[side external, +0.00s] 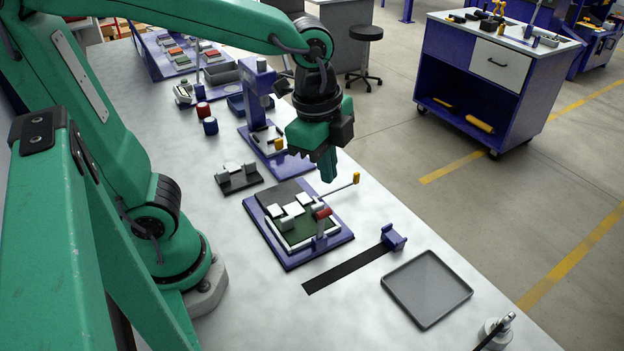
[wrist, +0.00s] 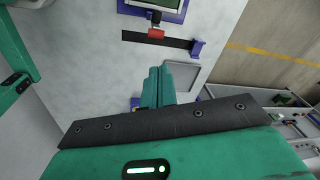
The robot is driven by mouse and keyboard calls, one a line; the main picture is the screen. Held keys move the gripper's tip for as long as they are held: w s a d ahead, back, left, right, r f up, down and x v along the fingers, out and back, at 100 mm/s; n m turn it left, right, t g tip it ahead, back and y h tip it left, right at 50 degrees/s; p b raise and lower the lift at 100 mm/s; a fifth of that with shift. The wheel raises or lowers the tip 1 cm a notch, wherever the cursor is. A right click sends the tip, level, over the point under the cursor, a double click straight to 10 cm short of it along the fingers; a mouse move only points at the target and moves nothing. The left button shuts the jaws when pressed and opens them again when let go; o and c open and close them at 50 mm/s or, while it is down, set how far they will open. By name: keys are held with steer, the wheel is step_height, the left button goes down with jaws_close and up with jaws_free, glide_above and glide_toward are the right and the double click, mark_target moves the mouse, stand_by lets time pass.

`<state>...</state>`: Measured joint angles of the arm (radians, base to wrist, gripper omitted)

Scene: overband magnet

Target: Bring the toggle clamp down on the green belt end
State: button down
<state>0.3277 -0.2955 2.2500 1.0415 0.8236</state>
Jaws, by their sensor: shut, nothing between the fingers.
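A blue-purple fixture plate (side external: 285,262) lies on the bench and carries a green belt end (side external: 297,238) with pale blocks around it. A red handle (side external: 322,213), seemingly the toggle clamp's, stands up at the fixture's right side; the clamp's pad is hard to make out. In the wrist view the red handle (wrist: 156,34) shows just below the green belt end (wrist: 155,3), which the top edge cuts. My gripper (side external: 327,173) is shut and empty, in the air beyond the fixture, apart from the clamp. Its fingers (wrist: 157,82) show closed together in the wrist view.
A thin rod with a yellow tip (side external: 356,178) sticks out on the fixture's right. A black strip (side external: 345,270) runs to a purple block (side external: 393,237). A grey tray (side external: 427,288) lies at front right. A purple press stand (side external: 258,85) stands farther back.

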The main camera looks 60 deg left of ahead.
mark_target(320, 222)
steer(key=d+m, duration=0.1)
steer(key=d+f+m+g, duration=0.1)
steer(key=m, duration=0.1)
steer(key=d+f+m, duration=0.1)
steer(key=d, duration=0.1)
steer(key=shift+w+m, duration=0.35)
steer(key=shift+m, duration=0.05)
steer(key=a+f, duration=0.3)
steer(key=f, duration=0.5)
steer(key=shift+a+f, duration=0.15)
steer(key=shift+f, duration=0.25)
